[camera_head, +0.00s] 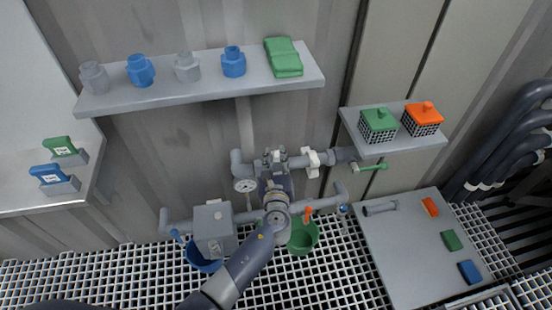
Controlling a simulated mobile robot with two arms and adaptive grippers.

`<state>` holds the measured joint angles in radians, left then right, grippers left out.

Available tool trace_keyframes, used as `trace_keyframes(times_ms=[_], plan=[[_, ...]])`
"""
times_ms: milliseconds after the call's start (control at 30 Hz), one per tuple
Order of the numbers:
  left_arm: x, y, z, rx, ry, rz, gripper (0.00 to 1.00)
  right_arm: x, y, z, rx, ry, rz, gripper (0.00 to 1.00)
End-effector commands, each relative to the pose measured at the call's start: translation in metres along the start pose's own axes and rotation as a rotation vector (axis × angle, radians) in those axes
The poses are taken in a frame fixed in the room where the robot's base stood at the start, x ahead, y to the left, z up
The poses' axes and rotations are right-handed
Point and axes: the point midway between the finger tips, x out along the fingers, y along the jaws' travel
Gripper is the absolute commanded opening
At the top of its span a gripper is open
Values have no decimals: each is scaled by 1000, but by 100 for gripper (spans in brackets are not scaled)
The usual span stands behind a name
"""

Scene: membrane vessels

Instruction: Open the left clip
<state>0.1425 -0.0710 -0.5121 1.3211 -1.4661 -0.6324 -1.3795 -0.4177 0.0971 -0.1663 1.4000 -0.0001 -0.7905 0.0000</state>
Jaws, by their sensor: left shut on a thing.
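The upper pipe (296,162) runs along the wall in the middle of the head view. A white right clip (312,163) sits on it. My left arm reaches up from the bottom, and my left gripper (271,162) is at the pipe, left of that clip. It is shut on a small pale part there, which appears to be the left clip; the gripper hides most of it. Whether that clip is open or closed cannot be told. My right gripper is not in view.
A round gauge (245,185) and a grey box (214,230) are left of my arm. A green bucket (303,236) and a blue bucket (203,258) stand below the pipes. A shelf (200,93) is above; a grey table (397,255) is at right.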

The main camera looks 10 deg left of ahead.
Motion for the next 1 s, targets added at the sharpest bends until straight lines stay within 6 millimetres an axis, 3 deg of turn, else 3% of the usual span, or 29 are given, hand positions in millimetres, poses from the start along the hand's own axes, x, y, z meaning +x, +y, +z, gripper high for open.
trace_keyframes(times_ms=[33, 300, 333, 400, 833, 1000], plan=[[2, -10, 12, -8, -18, -19, 0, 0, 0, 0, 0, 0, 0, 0], [2, -10, 12, -7, -19, -19, 0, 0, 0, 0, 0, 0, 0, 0], [2, -10, 12, -7, -19, -19, 29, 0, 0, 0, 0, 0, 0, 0], [2, -10, 11, -7, -18, -19, 40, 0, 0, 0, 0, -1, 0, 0], [1, -4, 6, -3, -9, -8, 40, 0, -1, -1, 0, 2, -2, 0], [-14, -3, 4, -3, -7, -8, 40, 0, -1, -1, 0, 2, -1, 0]])
